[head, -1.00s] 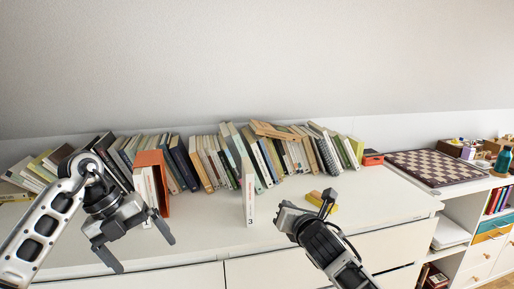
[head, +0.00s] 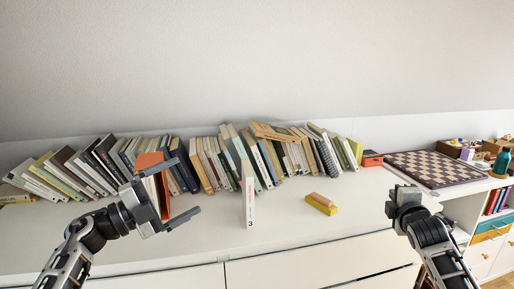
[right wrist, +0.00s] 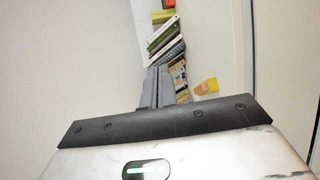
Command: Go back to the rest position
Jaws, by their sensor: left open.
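My left gripper (head: 190,188) is open and empty in the head view, its fingers spread above the white cabinet top in front of the orange bookend (head: 152,163). It hides part of the bookend and the books in it. My right gripper (head: 404,190) is over the right end of the cabinet in the head view, pointing away from me. In the right wrist view its two fingers (right wrist: 156,88) lie close together with nothing between them.
A long row of leaning books (head: 205,165) lines the back of the white cabinet top (head: 300,225). A white book marked 3 (head: 249,200) stands alone in front. A yellow block (head: 321,204) lies right of it. A chessboard (head: 435,168) lies at the right.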

